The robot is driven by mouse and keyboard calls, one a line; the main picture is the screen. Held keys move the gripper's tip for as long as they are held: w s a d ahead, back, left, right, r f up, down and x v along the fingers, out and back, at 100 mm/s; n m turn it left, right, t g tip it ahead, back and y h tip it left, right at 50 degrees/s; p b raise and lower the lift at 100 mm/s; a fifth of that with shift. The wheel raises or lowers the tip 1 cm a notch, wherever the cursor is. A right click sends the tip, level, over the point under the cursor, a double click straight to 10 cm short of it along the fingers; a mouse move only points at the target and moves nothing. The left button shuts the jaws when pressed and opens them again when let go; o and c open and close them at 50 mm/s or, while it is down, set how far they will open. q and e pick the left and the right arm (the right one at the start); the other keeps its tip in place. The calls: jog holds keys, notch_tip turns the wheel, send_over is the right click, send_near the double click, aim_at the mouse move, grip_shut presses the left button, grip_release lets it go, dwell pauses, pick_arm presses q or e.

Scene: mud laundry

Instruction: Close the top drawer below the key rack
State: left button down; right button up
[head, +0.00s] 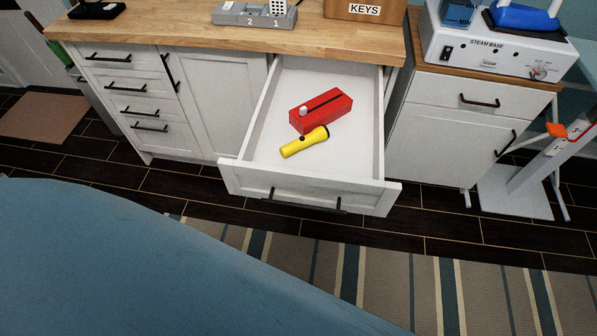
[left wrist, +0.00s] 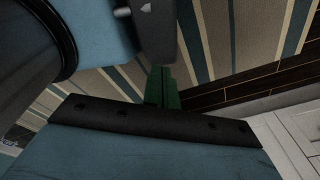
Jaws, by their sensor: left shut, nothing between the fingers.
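The top drawer (head: 365,194) below the key rack is pulled far out of the white cabinet in the head view. Its front has a black bar handle (head: 303,203). A red box (head: 335,103) with a dark slot and a yellow flashlight (head: 304,142) lie inside. The wooden key rack (head: 365,10), labelled KEYS, stands on the counter above and is cut off by the top edge. My left gripper (left wrist: 163,88) shows only in the left wrist view, its green fingers together and empty, over the striped rug. My right gripper is not in view.
The wooden counter (head: 190,30) carries a grey numbered holder (head: 255,14). A smaller cabinet (head: 455,125) with a steam base (head: 490,55) stands right of the drawer. A striped rug (head: 400,280) lies in front. A large blue shape covers the lower left.

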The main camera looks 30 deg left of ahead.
pick_arm(q)
jog(key=w+d+r+m+t+p, duration=0.2)
jog(key=w+d+r+m+p, duration=0.1)
jog(key=w+d+r+m, duration=0.55)
jog(key=m+t+y+p, duration=0.3)
jog(key=m+t+p, duration=0.25)
jog(key=m, duration=1.45)
send_near(325, 196)
jog(key=b+x, duration=0.2)
jog(key=x, duration=0.3)
jog(key=shift+s, duration=0.1)
jog(key=shift+w+a+f+b, duration=0.15)
jog(key=shift+w+f+b, duration=0.2)
jog(key=shift+f, duration=0.05)
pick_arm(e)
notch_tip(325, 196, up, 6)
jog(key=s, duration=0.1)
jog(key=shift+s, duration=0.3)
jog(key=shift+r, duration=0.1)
